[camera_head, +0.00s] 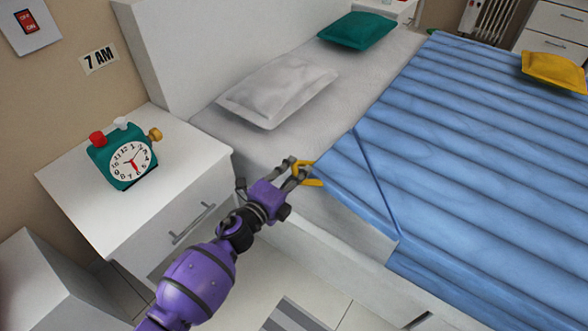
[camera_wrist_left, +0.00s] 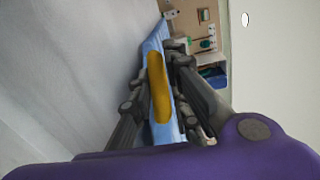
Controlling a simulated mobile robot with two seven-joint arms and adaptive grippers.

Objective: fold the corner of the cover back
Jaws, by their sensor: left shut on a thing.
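The blue cover (camera_head: 450,130) lies over the right part of the bed. A diagonal crease runs across its near left corner (camera_head: 352,180), from the cover's upper edge down to the bed's side. A yellow tab (camera_head: 309,181) sits at the tip of that corner. My left gripper (camera_head: 303,173) is shut on the yellow tab at the bed's near edge. In the left wrist view the yellow tab (camera_wrist_left: 159,88) stands between the fingers, with a strip of blue cover (camera_wrist_left: 153,46) behind it. My right gripper is not in view.
A white nightstand (camera_head: 200,150) with a green alarm clock (camera_head: 131,160) stands left of the bed. A grey pillow (camera_head: 278,90) and a teal cushion (camera_head: 357,31) lie at the headboard. A yellow cushion (camera_head: 555,71) lies on the cover. Bare sheet (camera_head: 375,75) shows between pillows and cover.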

